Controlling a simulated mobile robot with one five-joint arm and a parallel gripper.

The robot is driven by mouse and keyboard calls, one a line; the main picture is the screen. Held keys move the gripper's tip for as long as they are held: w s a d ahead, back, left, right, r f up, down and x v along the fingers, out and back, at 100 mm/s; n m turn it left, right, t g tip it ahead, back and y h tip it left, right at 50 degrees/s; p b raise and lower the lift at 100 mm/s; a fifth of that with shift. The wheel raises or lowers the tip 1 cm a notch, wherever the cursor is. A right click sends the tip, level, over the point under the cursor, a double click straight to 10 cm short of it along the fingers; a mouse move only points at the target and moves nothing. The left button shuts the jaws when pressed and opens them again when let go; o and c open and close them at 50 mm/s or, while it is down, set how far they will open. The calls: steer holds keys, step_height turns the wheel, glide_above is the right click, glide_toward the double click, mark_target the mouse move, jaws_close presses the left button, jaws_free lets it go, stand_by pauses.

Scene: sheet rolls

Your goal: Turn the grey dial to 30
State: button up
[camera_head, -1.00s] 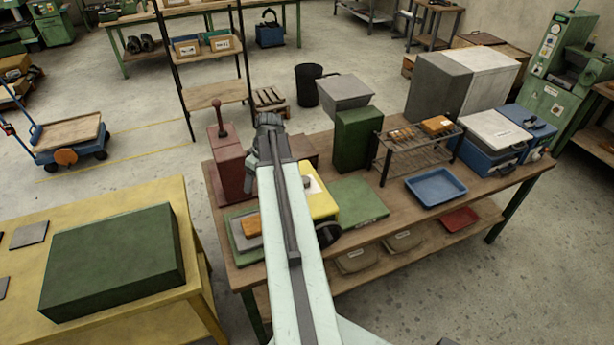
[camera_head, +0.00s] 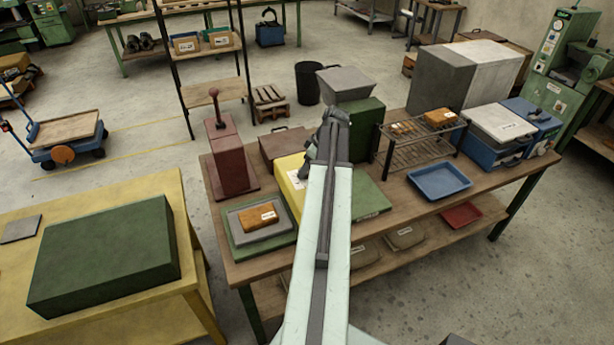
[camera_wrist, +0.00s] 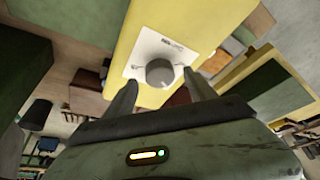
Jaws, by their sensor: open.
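The grey dial (camera_wrist: 160,72) is a round knob on a white plate (camera_wrist: 148,50) with small markings too blurred to read. The plate is on the face of a yellow box (camera_wrist: 190,22). In the wrist view my gripper (camera_wrist: 162,88) is open, with one finger on each side below the dial; I cannot tell whether either touches it. In the head view my arm and gripper (camera_head: 332,125) reach over the bench, hiding much of the yellow box (camera_head: 290,178). The dial is hidden in that view.
A maroon press-like block (camera_head: 230,160) and an orange brick on a grey plate (camera_head: 262,230) stand left of the box. A green block (camera_head: 367,118), a wire rack (camera_head: 415,150) and a blue tray (camera_head: 440,180) are to the right. Bare wood shows at the bench's front.

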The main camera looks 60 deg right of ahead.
steer(key=shift+x, duration=0.9)
steer(key=shift+r, duration=0.15)
